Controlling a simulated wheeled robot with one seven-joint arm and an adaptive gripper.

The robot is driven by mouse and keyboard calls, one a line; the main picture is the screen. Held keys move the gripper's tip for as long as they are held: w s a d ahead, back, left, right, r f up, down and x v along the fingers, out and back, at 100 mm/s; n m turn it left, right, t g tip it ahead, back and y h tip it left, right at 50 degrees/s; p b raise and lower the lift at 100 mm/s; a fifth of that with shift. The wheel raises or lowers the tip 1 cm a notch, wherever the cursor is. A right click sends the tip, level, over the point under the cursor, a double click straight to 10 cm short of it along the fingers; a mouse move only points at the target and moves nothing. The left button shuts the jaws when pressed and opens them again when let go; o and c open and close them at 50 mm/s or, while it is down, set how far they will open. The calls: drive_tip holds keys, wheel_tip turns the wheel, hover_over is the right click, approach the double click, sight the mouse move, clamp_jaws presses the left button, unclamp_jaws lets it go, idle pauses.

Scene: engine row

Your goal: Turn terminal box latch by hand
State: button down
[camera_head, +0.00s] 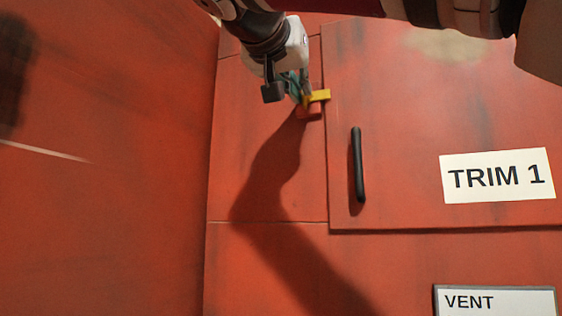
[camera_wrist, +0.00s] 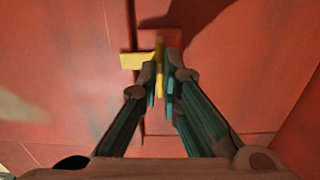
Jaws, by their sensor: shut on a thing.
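The yellow latch (camera_head: 320,96) sits at the left edge of the red door (camera_head: 400,130), on a small red mount (camera_head: 310,112). One yellow arm of it points right, across the door seam, in the head view. My gripper (camera_head: 301,98) reaches it from above left. In the wrist view the latch (camera_wrist: 134,61) has an arm pointing left and an upright yellow part between my fingertips. My gripper (camera_wrist: 160,85) is shut on that upright part. In the head view my fingers partly hide the latch.
A black bar handle (camera_head: 358,165) stands out from the door, below and right of the latch. A "TRIM 1" label (camera_head: 497,176) is on the door, and a "VENT" label (camera_head: 495,301) is lower down. A red wall (camera_head: 110,190) closes off the left side.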

drive_tip(key=shift+s+a+r, duration=0.1)
drive_tip(key=shift+s+r, duration=0.05)
drive_tip(key=shift+s, duration=0.05)
drive_tip(key=c, duration=1.8)
unclamp_jaws()
drive_tip(key=shift+s, duration=0.1)
drive_tip(key=v, duration=1.1)
drive_tip(key=shift+s+a, duration=0.2)
drive_tip(key=shift+s, duration=0.15)
